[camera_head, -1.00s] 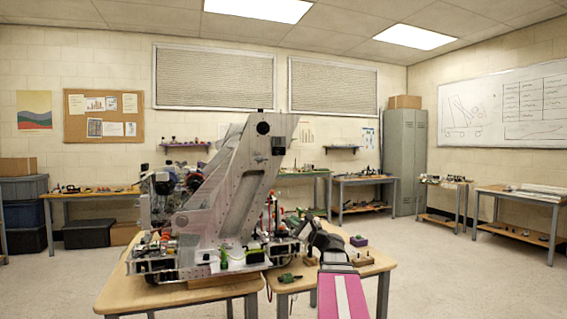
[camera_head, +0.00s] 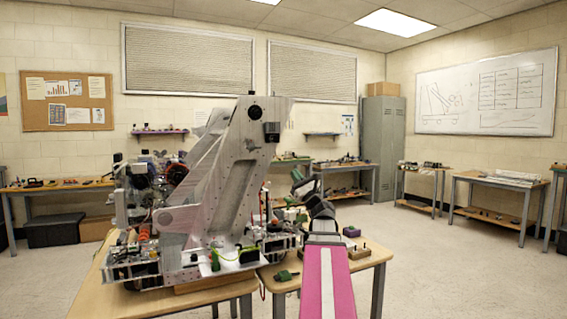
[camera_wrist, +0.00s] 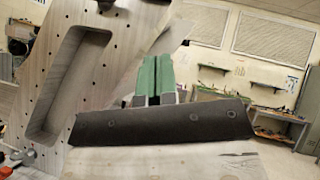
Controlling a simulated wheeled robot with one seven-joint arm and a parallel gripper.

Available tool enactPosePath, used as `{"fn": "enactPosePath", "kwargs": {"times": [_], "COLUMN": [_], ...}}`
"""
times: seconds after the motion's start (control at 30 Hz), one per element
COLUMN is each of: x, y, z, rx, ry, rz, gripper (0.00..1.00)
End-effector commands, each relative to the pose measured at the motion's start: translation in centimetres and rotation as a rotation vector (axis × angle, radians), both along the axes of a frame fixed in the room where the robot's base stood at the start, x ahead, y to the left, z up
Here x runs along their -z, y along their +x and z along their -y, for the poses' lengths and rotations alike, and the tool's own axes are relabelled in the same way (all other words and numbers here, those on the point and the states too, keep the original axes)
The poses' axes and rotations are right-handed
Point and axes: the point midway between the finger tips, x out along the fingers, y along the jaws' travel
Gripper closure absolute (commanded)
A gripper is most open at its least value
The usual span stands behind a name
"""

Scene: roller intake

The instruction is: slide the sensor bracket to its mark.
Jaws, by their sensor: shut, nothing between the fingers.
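A small black box (camera_head: 272,131) is fixed high on the right edge of the grey metal tower (camera_head: 230,170) in the head view; it may be the sensor bracket, but I cannot be sure. I cannot make out its mark. My gripper (camera_head: 293,201) is raised to the right of the tower, below that box and apart from it. In the wrist view my gripper's green fingers (camera_wrist: 153,75) are together and hold nothing. The slotted tower plate (camera_wrist: 75,75) fills the left of that view, close to the fingers. A dark part (camera_wrist: 105,4) is cut off at the top edge.
The machine with the tower stands on a wooden table (camera_head: 95,290). Wiring and parts crowd its base. A smaller table (camera_head: 375,254) at right carries a purple block (camera_head: 351,231) and a green tool (camera_head: 287,276). Open floor (camera_head: 450,265) lies to the right.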

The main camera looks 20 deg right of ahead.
Motion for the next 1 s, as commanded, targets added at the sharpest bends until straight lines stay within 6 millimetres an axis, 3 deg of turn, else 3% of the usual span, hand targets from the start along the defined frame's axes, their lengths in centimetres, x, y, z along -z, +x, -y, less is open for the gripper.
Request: {"fn": "enactPosePath", "kwargs": {"times": [0.53, 0.73, 1.0], "x": [-6.5, -8.7, -9.9], "y": [7.1, 6.6, 6.6], "z": [-2.3, -3.2, -3.7], "rx": [-0.002, 0.000, 0.000], "ry": [-0.003, -0.003, -0.002], "rz": [0.000, 0.000, -0.001], "gripper": [1.00, 1.00, 1.00]}}
